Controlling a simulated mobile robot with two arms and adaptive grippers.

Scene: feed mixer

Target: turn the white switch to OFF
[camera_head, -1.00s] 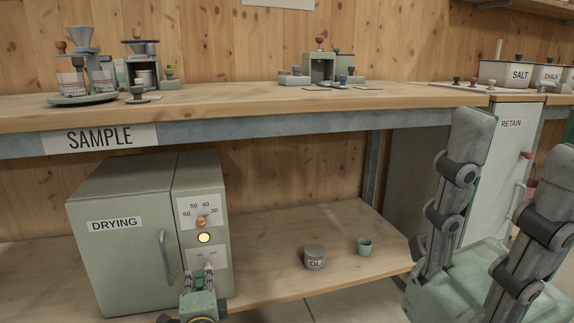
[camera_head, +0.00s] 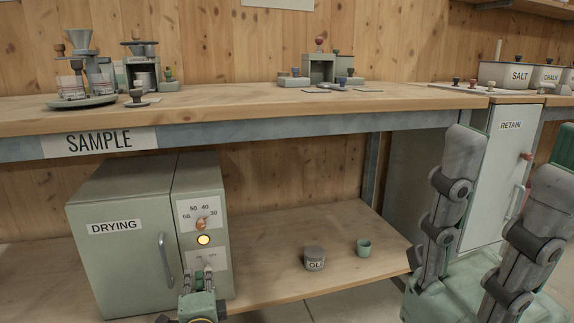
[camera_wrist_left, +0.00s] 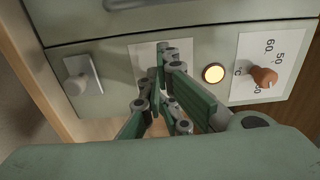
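The drying oven (camera_head: 120,235) stands on the lower shelf at the left. Its front has a small pale switch plate (camera_head: 208,259) with two faint labels below a lit yellow lamp (camera_head: 204,240). My left gripper (camera_head: 204,272) is in front of this plate, its fingertips at or close to it. In the left wrist view the fingers (camera_wrist_left: 165,60) cover much of the plate (camera_wrist_left: 144,56). They hide any switch there, so its position and any grip cannot be told. My right gripper (camera_head: 510,158) is large at the right, fingers apart and empty.
An orange-brown dial (camera_head: 201,224) is above the lamp, and the oven's handle (camera_head: 166,259) is left of it. A pale lever on a plate (camera_wrist_left: 80,82) shows in the left wrist view. A grey jar (camera_head: 314,258) and green cup (camera_head: 364,247) stand on the shelf.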

